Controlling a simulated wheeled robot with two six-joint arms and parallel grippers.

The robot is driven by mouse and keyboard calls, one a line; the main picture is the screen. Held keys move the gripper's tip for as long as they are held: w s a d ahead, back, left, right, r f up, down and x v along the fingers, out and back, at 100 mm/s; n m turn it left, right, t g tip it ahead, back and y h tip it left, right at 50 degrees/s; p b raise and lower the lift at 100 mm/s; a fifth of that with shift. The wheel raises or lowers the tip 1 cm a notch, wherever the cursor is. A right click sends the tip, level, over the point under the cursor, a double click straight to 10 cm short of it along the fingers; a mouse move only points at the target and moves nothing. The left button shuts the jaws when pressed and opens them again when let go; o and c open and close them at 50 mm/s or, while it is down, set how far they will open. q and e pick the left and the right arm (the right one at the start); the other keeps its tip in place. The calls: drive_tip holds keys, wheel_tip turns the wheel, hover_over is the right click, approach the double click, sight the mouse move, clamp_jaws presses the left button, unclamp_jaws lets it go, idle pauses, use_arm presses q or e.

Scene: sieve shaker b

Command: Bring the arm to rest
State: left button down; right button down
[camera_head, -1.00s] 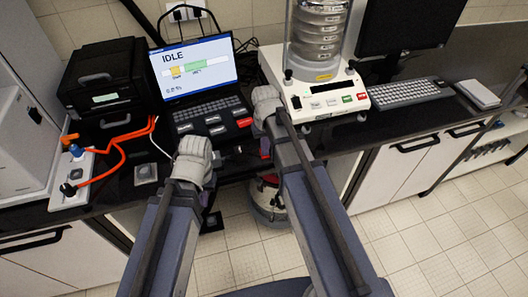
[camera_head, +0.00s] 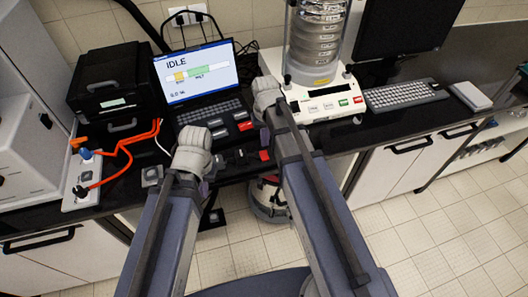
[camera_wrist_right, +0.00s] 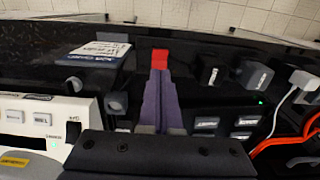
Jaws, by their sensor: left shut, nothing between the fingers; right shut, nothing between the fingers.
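My left arm comes in from the lower left in the head view, and its gripper (camera_head: 205,187) is low in front of the bench edge, partly hidden by its wrist. My right arm reaches up the middle, and its gripper (camera_head: 265,138) is near the bench's front edge, between the laptop and the sieve shaker. In the right wrist view the right gripper's purple fingers (camera_wrist_right: 160,88) are together with nothing between them. A small red block (camera_wrist_right: 160,60) shows just beyond their tips; I cannot tell whether they touch it.
A laptop (camera_head: 196,71) reading IDLE stands at the back left beside a black printer (camera_head: 110,80). The sieve shaker (camera_head: 320,100) stands right of my right wrist, then a keyboard (camera_head: 405,93). Orange cables (camera_head: 118,152) lie left. Open tiled floor (camera_head: 430,235) is at the lower right.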

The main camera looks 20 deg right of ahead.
drive_tip(key=s+a+f+n+h+b, duration=0.1)
drive_tip(key=s+a+f+n+b, duration=0.2)
drive_tip(key=s+a, duration=0.7)
drive_tip(key=s, duration=0.4)
drive_tip(key=shift+s+a+f, duration=0.15)
drive_tip(key=shift+a, duration=0.1)
